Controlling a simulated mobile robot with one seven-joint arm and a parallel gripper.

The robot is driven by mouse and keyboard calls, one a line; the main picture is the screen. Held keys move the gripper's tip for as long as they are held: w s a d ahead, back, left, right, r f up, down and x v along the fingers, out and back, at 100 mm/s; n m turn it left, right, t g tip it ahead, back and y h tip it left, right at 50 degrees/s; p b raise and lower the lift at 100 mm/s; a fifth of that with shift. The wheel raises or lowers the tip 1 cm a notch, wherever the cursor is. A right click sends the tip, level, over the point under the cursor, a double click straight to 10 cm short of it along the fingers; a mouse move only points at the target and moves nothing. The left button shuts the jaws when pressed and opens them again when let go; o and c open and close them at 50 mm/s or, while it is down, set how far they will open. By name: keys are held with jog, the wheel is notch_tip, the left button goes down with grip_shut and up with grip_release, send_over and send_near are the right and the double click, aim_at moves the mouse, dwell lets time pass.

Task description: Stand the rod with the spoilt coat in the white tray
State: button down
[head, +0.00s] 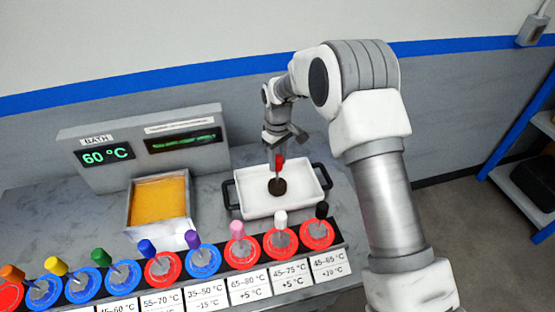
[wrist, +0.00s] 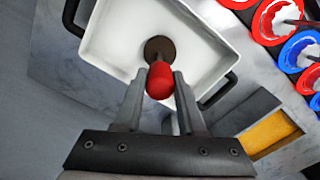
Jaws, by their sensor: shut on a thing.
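My gripper (head: 279,153) points down over the white tray (head: 306,204) and is shut on the red-capped rod. The rod's red cap (head: 279,162) sits between the fingers, and its dark brown round lower end (head: 277,187) is within the tray's outline. The rod looks upright. I cannot tell whether its lower end touches the tray floor. In the wrist view the red cap (wrist: 160,82) is between the two fingertips, with the dark disc (wrist: 158,47) beyond it against the white tray (wrist: 110,38). The rest of the tray looks empty.
A row of coloured-handled rods in red and blue ring stands (head: 243,251) runs along the front, with temperature labels before it. An orange bath (head: 158,204) is left of the tray, below a 60 °C display (head: 105,155). The tray has black side handles (head: 228,195).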

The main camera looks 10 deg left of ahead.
jog(key=shift+f, duration=0.25)
jog(key=shift+c, duration=1.3)
grip_release()
jog(key=shift+r, duration=0.1)
jog(key=shift+r+p, duration=1.65)
jog(key=shift+r, duration=1.75)
